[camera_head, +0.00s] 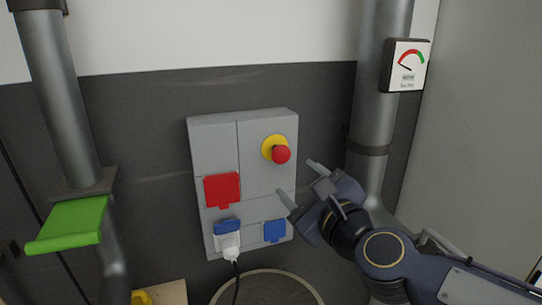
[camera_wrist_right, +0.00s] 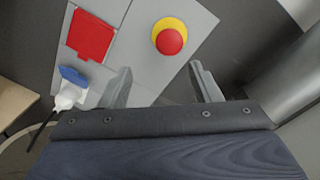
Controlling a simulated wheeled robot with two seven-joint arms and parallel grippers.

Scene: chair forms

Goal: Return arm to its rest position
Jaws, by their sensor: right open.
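My right gripper (camera_head: 301,182) is open and empty in the head view, in front of the lower right of a grey wall panel. In the right wrist view its two fingers (camera_wrist_right: 162,88) stand apart with nothing between them. The grey panel (camera_head: 215,145) carries a red emergency button (camera_head: 281,154) on a yellow disc. The button also shows in the wrist view (camera_wrist_right: 170,41), beyond the fingertips and apart from them. My left gripper is not in view.
The panel has a red cover (camera_head: 222,189), a blue socket cover (camera_head: 274,231) and a white plug (camera_head: 230,245) with a hanging cable. A vertical pipe (camera_head: 375,110) with a gauge (camera_head: 407,65) stands right of the panel. A green lever (camera_head: 68,226) sits at the left pipe.

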